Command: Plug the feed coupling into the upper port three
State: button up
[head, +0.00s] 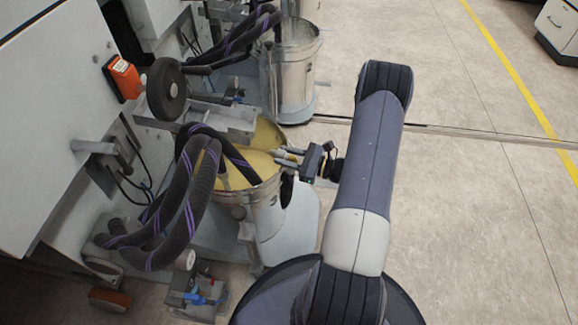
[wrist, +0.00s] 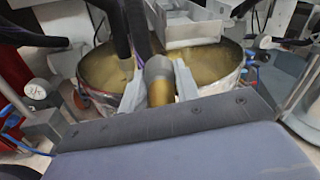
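My gripper (head: 287,157) is over the right rim of the near bucket in the head view. In the wrist view its two grey fingers (wrist: 159,88) are closed on the sides of a short grey cylinder with a brass-coloured part, seemingly the feed coupling (wrist: 159,69). A black hose with purple stripes (head: 199,190) loops over the bucket toward the gripper; the fingers hide where it joins the coupling. I cannot pick out upper port three in either view.
The near bucket (head: 266,210) holds yellowish liquid, under a metal trough (head: 225,118). A second metal bucket (head: 290,75) stands behind. A black handwheel (head: 167,89) and an orange box (head: 122,76) are on the machine at left. Floor at right is clear.

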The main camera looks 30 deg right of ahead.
grip_shut()
